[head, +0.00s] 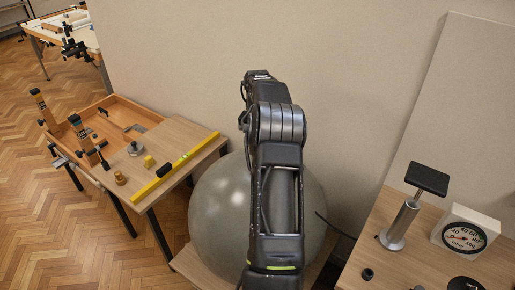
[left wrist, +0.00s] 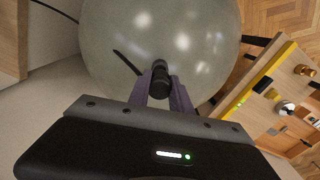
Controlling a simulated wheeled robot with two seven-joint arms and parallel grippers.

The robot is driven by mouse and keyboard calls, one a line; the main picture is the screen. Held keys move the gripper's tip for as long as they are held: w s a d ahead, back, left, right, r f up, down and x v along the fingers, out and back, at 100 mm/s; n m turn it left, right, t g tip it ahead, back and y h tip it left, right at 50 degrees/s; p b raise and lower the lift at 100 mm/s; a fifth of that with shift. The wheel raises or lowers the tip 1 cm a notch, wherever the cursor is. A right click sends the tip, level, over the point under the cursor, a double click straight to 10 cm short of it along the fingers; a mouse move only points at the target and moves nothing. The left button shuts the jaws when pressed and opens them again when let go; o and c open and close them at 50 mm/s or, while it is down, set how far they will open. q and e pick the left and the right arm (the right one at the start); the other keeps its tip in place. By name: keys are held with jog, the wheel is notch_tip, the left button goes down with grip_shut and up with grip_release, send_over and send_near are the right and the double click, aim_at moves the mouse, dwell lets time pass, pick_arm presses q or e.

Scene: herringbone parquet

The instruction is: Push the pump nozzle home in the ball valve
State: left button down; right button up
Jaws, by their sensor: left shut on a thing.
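The large grey-green ball (head: 215,215) stands low in the middle of the head view, partly hidden behind my left arm. It fills the upper middle of the left wrist view (left wrist: 205,40). My left gripper (left wrist: 160,88) is shut on a short black cylindrical piece, apparently the pump nozzle (left wrist: 160,72), with the ball's surface behind it. A thin dark strip (left wrist: 128,63) shows against the ball beside the nozzle; I cannot tell what it is. The ball valve is not clearly visible, nor whether the nozzle touches it. My left fingertips are hidden in the head view. My right gripper is not in view.
A dark hose (head: 335,226) runs between that table and the ball. The left workbench (head: 190,136) holds a yellow level (head: 175,168) and small parts. A wall stands behind.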

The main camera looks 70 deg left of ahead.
pick_arm(q)
jog(key=shift+f+b, duration=1)
jog(key=shift+f, duration=0.7)
jog(key=c, duration=1.1)
grip_release()
jog(key=shift+r, duration=0.1)
notch_tip(320, 180, up, 8)
jog(key=shift+f+b, duration=0.15)
jog(key=shift+b, duration=0.4)
